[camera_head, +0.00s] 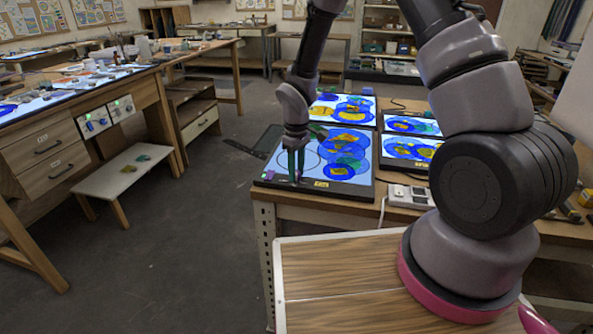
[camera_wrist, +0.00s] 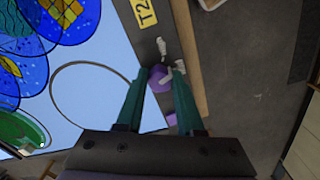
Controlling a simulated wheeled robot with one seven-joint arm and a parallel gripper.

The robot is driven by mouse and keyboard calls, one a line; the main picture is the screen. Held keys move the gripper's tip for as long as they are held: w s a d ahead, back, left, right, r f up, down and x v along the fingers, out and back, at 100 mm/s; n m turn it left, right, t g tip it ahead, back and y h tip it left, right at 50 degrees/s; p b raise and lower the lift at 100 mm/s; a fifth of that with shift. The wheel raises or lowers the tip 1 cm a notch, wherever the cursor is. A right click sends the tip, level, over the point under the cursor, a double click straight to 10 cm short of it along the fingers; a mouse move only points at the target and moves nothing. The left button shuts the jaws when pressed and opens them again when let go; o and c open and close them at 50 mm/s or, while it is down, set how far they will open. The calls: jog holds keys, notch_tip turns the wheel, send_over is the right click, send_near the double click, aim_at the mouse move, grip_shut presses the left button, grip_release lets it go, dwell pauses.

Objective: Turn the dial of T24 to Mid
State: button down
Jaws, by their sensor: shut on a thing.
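In the wrist view a purple dial (camera_wrist: 157,82) sits on the dark front frame of a lit panel, between the fingertips of my gripper (camera_wrist: 161,76). My gripper is shut on this dial. White marks show beside the dial, too small to read. A yellow tag (camera_wrist: 145,12) on the same frame begins "T2"; the rest is cut off. In the head view my gripper (camera_head: 296,176) points down at the front left of the near-left light panel (camera_head: 262,180), whose yellow tag (camera_head: 321,184) is too small to read. The dial's setting cannot be read.
Three more lit panels with blue and yellow glass designs stand close by, one of them at the front right (camera_head: 410,150). A white socket strip (camera_head: 410,195) lies right of the near-left panel. A second purple piece (camera_wrist: 172,119) shows near my right finger. Open floor lies to the left.

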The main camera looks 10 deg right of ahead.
jog(key=shift+m, duration=1.9)
jog(key=c, duration=0.5)
grip_release()
jog(key=shift+c, duration=0.2)
notch_tip(320, 180, up, 11)
